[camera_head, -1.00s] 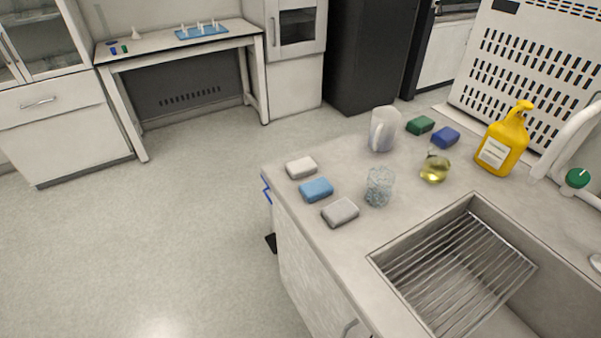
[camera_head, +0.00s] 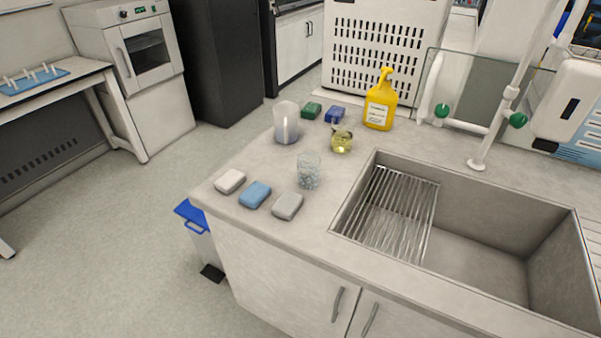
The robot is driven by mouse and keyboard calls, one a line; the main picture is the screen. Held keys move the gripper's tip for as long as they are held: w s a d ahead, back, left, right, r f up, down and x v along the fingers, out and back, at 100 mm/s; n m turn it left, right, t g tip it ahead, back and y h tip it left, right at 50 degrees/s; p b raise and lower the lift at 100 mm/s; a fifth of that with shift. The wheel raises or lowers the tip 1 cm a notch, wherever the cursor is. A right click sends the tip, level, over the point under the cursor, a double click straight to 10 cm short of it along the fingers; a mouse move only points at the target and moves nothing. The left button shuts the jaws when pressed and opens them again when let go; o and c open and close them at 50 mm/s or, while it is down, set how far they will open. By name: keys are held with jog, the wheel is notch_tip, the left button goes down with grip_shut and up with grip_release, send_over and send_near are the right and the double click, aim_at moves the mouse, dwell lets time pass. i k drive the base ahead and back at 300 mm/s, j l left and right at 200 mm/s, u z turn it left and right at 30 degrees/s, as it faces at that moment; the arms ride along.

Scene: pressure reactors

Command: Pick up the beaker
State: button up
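A clear glass beaker (camera_head: 308,172) stands upright on the grey counter (camera_head: 330,165), left of the sink. It looks speckled; I cannot tell whether something is inside it. A larger pale, translucent jug (camera_head: 287,124) stands behind it to the left. A small round glass flask with yellow liquid (camera_head: 341,142) stands behind it to the right. My gripper is not in view.
White (camera_head: 231,181), blue (camera_head: 255,194) and grey (camera_head: 287,205) sponges lie along the counter's front left edge. The sink (camera_head: 480,250) holds a wire rack (camera_head: 392,213). Open floor lies left.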

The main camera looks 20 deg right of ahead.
aim_at(309, 163)
jog(key=j+z, duration=0.1)
jog(key=z, duration=0.75)
jog(key=i+j+z, duration=0.1)
jog(key=j+z, duration=0.4)
jog(key=j, duration=0.15)
jog(key=j+z, duration=0.45)
jog(key=j, duration=0.8)
jog(key=k+j+z, duration=0.1)
jog(key=j, duration=0.4)
